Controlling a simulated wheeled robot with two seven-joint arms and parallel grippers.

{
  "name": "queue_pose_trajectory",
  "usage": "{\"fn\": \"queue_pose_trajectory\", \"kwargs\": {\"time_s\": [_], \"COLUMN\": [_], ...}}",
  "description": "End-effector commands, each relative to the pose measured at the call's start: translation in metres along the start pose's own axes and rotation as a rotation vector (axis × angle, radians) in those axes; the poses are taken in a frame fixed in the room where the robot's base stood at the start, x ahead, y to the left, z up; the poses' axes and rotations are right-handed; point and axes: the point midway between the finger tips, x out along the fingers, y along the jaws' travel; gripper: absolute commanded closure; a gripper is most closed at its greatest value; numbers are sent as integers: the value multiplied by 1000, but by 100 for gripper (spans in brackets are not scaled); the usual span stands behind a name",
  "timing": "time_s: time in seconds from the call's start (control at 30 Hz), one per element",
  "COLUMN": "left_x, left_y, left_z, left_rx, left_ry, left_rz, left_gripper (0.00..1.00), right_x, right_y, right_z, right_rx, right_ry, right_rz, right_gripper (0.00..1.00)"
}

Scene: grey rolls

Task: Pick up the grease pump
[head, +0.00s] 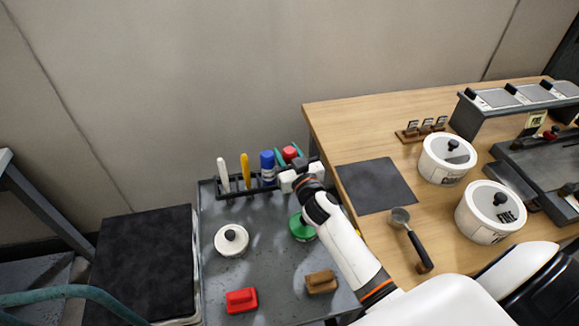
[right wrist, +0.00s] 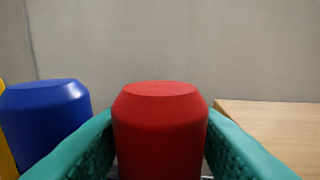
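A red-topped cylinder (head: 289,153) stands in the black rack (head: 262,186) at the back of the grey cart; no label shows which item is the grease pump. A blue-topped container (head: 267,165) stands just left of it. My right gripper (head: 287,158) reaches over the rack with its teal fingers on either side of the red top. The blue top (right wrist: 45,120) is beside the left finger. My left gripper is out of view.
White (head: 223,175) and yellow (head: 245,172) handles stand in the rack's left part. The cart (head: 270,270) holds a white lidded pot (head: 231,240), a green item (head: 301,228), a red block (head: 241,300) and a brown brush (head: 321,282). A wooden table (head: 360,130) adjoins right.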

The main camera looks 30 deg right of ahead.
Motion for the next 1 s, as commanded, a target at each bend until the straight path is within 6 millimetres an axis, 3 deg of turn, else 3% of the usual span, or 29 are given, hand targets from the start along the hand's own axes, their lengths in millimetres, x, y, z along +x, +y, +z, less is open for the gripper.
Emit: {"fn": "queue_pose_trajectory", "kwargs": {"time_s": [0.3, 0.5, 0.73, 0.87, 1.0], "left_x": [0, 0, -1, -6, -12], "left_y": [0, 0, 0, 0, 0], "left_z": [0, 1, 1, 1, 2], "left_rx": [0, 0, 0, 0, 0], "left_ry": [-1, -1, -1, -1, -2], "left_rz": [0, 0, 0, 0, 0], "left_gripper": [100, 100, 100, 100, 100], "right_x": [6, 7, 7, 7, 7], "right_y": [0, 0, 0, 0, 0], "right_z": [0, 1, 3, 19, 47], "right_rx": [0, 0, -1, -3, -3], "right_ry": [0, -3, -3, -7, -8], "right_rz": [1, 1, 1, 2, 2], "right_gripper": [60, 89, 89, 89, 89]}}
